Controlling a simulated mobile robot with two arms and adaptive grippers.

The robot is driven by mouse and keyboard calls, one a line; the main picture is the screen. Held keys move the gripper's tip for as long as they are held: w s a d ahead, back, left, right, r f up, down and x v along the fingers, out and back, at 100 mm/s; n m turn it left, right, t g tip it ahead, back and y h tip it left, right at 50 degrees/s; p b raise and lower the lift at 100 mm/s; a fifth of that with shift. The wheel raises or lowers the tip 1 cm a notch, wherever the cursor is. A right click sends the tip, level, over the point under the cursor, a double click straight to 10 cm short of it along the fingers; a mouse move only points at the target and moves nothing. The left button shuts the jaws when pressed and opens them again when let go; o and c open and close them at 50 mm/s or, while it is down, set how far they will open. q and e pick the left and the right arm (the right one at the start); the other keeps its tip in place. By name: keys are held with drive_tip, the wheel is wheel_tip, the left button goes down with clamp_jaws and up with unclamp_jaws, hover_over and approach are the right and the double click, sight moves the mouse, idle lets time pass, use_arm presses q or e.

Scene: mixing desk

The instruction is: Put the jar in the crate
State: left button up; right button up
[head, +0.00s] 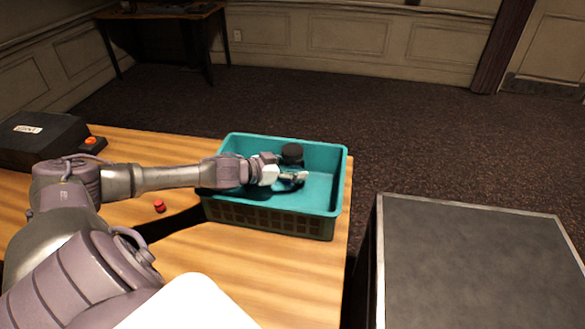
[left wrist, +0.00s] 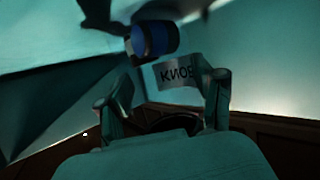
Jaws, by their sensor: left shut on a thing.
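The jar (head: 292,153) shows its dark round lid above the inside of the teal crate (head: 285,222); its body is partly hidden by my left gripper. My left gripper (head: 296,178) reaches over the crate's left side and is shut on the jar. In the left wrist view, a pale label (left wrist: 177,73) with "KNOB" lettering shows between the fingers, with teal crate walls around it. I cannot tell whether the jar touches the crate floor. My right gripper is not in view.
A dark blue cylinder (left wrist: 155,38) lies beyond the jar in the left wrist view. A red button-like piece (head: 159,206) lies on the wooden table (head: 285,268). A black case (head: 38,140) stands at the left. A dark-topped box (head: 480,265) stands right, across a gap.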

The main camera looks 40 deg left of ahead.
sight(283, 169)
use_arm(q)
drive_tip(key=shift+f, duration=0.1)
drive_tip(key=o, duration=1.3)
drive_tip(key=shift+c, duration=0.2)
drive_tip(key=shift+s, duration=0.1)
drive_tip(key=shift+v, duration=1)
drive_tip(key=shift+p+v, duration=0.45)
drive_tip(key=shift+v, duration=1.15)
drive_tip(key=shift+s+a+r+p, duration=0.1)
drive_tip(key=shift+s+r+p, duration=0.2)
drive_tip(key=shift+p, duration=0.1)
drive_tip(key=shift+s+a+r+p, duration=0.25)
drive_tip(key=shift+s+p, duration=0.15)
drive_tip(key=shift+s, duration=0.2)
